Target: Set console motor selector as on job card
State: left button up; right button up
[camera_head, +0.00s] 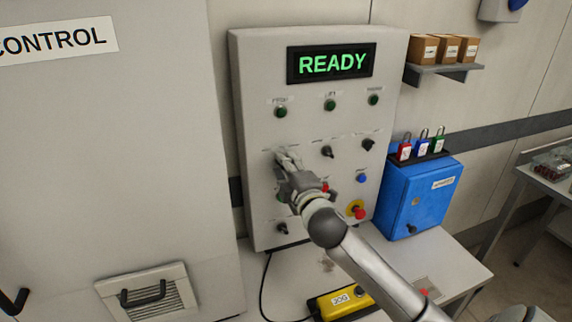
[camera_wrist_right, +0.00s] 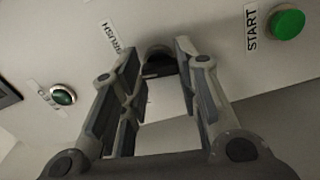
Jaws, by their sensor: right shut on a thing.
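The grey console (camera_head: 245,100) has a screen (camera_head: 331,63) reading READY. My right gripper (camera_head: 285,160) is at the left of its middle row, shut on a black selector knob (camera_wrist_right: 157,58). In the right wrist view this knob sits between the fingertips, beside a label that reads BRUSH. Its pointer direction is hidden. Two other black selectors, the middle one (camera_head: 326,152) and the right one (camera_head: 368,144), are in the same row, and another (camera_head: 282,228) is at lower left. Their labels are too small to read. I cannot make out a job card. My left gripper is not in view.
Several round green lamps line the console top. A green START button (camera_wrist_right: 287,24) is near the gripper. A red emergency knob (camera_head: 359,212) and blue button (camera_head: 362,178) are right of my arm. A blue box (camera_head: 418,195) with padlocks and a yellow JOG box (camera_head: 342,301) are nearby.

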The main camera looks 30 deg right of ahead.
jog(key=shift+f+m+p, duration=0.1)
jog(key=shift+m+p, duration=1.25)
jog(key=shift+m, duration=2.85)
jog(key=o, duration=1)
